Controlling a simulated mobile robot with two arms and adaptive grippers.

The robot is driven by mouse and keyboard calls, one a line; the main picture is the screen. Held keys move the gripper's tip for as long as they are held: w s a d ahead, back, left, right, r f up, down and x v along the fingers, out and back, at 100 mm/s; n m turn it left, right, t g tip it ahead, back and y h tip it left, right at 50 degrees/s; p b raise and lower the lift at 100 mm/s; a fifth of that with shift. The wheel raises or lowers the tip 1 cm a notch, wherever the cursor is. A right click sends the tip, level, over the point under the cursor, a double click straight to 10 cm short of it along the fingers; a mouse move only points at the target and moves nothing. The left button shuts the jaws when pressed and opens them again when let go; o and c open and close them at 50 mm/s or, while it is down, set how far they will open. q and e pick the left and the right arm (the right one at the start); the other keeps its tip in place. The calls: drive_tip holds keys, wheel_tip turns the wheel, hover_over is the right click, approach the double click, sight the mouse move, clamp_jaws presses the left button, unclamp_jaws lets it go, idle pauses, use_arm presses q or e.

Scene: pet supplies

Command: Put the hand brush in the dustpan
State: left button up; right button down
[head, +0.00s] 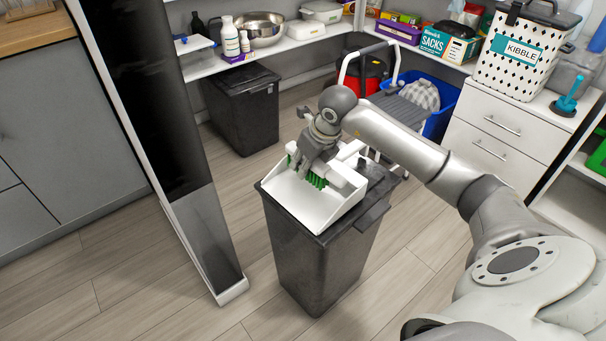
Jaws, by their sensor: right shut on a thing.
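The white dustpan (297,205) lies on top of a dark grey bin (310,258) in the middle of the head view. The hand brush (316,181) has green bristles and a white body. It is over the dustpan, bristles down. I cannot tell whether the bristles touch the pan's floor. My right gripper (308,170) reaches in from the right and is shut on the hand brush. The gripper and wrist hide part of the brush and the back of the dustpan. My left gripper is not in view.
A second dark bin (241,112) stands behind to the left. A step stool (393,88) and a blue crate (441,104) are behind the dustpan. White drawers (500,130) with a kibble container (518,55) stand at right. The floor in front is clear.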

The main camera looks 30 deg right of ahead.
drive_tip(key=f, duration=0.3)
drive_tip(key=shift+w+a+f+b, duration=0.25)
drive_tip(key=shift+f+b, duration=0.05)
drive_tip(key=shift+b, duration=0.1)
drive_tip(key=shift+f, duration=0.15)
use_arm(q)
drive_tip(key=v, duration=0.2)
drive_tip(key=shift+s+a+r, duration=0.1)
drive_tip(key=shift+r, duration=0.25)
use_arm(e)
drive_tip(key=shift+f, duration=0.1)
drive_tip(key=c, duration=1.2)
unclamp_jaws()
drive_tip(key=shift+o, duration=0.2)
